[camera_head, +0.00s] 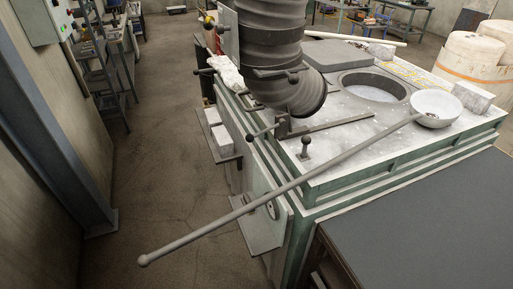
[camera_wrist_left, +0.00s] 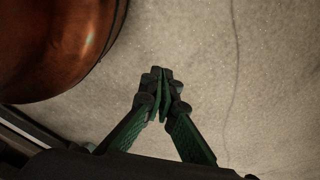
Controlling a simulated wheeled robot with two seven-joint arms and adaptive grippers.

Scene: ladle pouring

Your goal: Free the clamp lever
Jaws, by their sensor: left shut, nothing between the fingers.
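In the head view, a small lever with a dark ball knob (camera_head: 305,141) stands upright near the front edge of the furnace top. A dark bar with a ball end (camera_head: 262,132) sits at the furnace's left edge, beside a bracket. I cannot tell which of these is the clamp lever. The long grey ladle handle (camera_head: 260,196) slopes across the front, its lower end hanging past the furnace. The ladle bowl (camera_head: 436,107) rests on the top at right. In the left wrist view, my left gripper (camera_wrist_left: 160,88) is shut and empty above the floor. My right gripper is not in view.
The furnace top (camera_head: 345,132) has a round opening (camera_head: 374,92) and a thick grey duct (camera_head: 275,50) above its left side. A dark table (camera_head: 430,220) stands at front right. A coppery rounded object (camera_wrist_left: 55,45) is close in the wrist view. The left floor is clear.

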